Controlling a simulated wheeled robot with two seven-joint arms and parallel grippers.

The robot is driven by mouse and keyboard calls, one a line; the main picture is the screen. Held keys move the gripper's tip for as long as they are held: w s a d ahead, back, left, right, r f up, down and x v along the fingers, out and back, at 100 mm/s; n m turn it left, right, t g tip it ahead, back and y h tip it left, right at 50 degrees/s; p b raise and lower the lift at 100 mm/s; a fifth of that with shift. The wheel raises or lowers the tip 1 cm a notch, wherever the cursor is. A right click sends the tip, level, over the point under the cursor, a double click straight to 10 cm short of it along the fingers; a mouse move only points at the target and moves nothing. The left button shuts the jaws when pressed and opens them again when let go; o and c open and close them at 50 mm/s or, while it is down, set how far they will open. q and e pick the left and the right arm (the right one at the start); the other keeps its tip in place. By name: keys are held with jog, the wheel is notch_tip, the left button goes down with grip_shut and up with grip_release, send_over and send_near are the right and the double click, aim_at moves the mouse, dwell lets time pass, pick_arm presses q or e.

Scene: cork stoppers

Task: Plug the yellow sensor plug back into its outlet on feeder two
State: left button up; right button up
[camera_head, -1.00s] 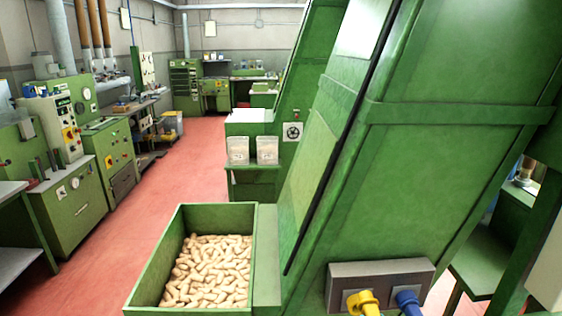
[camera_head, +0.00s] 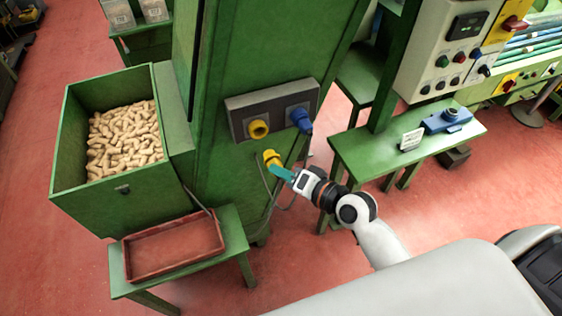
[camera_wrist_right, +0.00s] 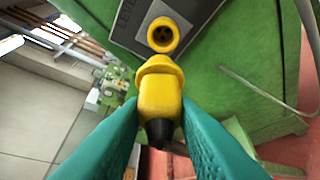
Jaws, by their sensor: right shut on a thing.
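The yellow sensor plug (camera_head: 271,158) is in my right gripper (camera_head: 277,168), just below and apart from the outlet panel. In the right wrist view the teal fingers (camera_wrist_right: 157,135) are shut on the yellow plug (camera_wrist_right: 160,96), with its collar toward the yellow outlet (camera_wrist_right: 163,34). A small gap shows between plug and outlet. In the head view the yellow outlet (camera_head: 258,129) is on the left of the grey panel (camera_head: 274,108), on the green feeder (camera_head: 222,170). My left gripper is not in view.
A blue plug (camera_head: 301,119) sits at the panel's right. A grey cable (camera_head: 283,203) hangs below. A cork-filled bin (camera_head: 70,140) and a red tray (camera_head: 173,246) are at left. A green table (camera_head: 385,150) with a blue device (camera_head: 447,121) stands at right.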

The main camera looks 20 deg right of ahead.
aim_at(274, 154)
jog(key=shift+w+f+b, duration=0.15)
jog(key=shift+w+b, duration=0.65)
jog(key=shift+w, duration=2.4)
jog(key=shift+w, duration=1.5)
dwell(0.5)
jog(key=o, duration=1)
jog(key=shift+o, duration=0.4)
jog(key=shift+s, duration=0.1)
